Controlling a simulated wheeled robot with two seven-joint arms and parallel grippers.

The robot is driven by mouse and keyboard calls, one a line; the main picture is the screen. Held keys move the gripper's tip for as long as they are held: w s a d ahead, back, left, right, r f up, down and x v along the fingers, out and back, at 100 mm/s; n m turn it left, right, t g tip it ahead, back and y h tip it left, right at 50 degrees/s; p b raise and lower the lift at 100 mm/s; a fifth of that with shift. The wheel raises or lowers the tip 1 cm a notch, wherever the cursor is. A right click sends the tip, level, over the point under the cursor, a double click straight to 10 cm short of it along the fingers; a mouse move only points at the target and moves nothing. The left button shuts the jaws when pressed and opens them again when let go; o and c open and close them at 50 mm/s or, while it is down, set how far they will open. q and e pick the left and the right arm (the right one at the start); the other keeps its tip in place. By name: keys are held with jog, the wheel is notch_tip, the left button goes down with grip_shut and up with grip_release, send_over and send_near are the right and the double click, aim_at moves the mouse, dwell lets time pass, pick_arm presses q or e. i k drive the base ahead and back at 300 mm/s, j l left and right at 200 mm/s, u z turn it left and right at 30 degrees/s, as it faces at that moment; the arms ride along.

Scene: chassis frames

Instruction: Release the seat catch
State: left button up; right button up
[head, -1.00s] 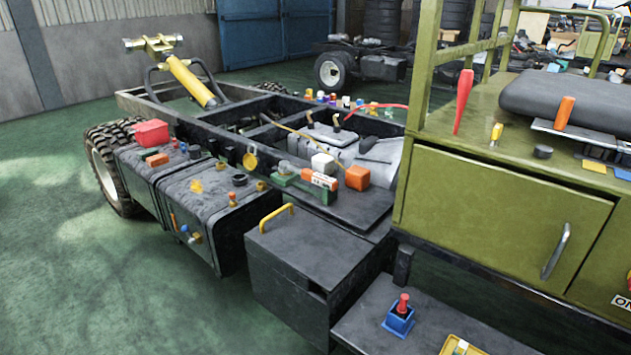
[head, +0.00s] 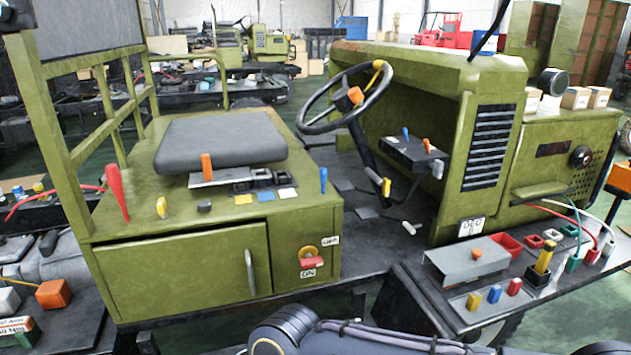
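The grey seat cushion (head: 222,143) lies flat on the green seat box (head: 170,270) in the left half of the head view. An upright orange handle (head: 207,166) stands at the cushion's front edge, above a silver plate (head: 236,176). No label names the seat catch, so I cannot tell for certain that this handle is it. A red lever (head: 117,192) stands at the box's left corner, and a small blue lever (head: 323,179) at its right. Neither of my grippers is in view; only a dark, cabled part of my arm shows at the bottom edge.
The steering wheel (head: 345,97) and its column rise right of the seat. A green frame rail (head: 108,115) stands at the left. A front shelf holds a grey metal box (head: 466,260) and several coloured connectors. The seat box front has a handle (head: 250,272) and a red switch (head: 312,262).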

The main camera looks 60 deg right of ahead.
aim_at(322, 172)
jog(key=z, duration=2.25)
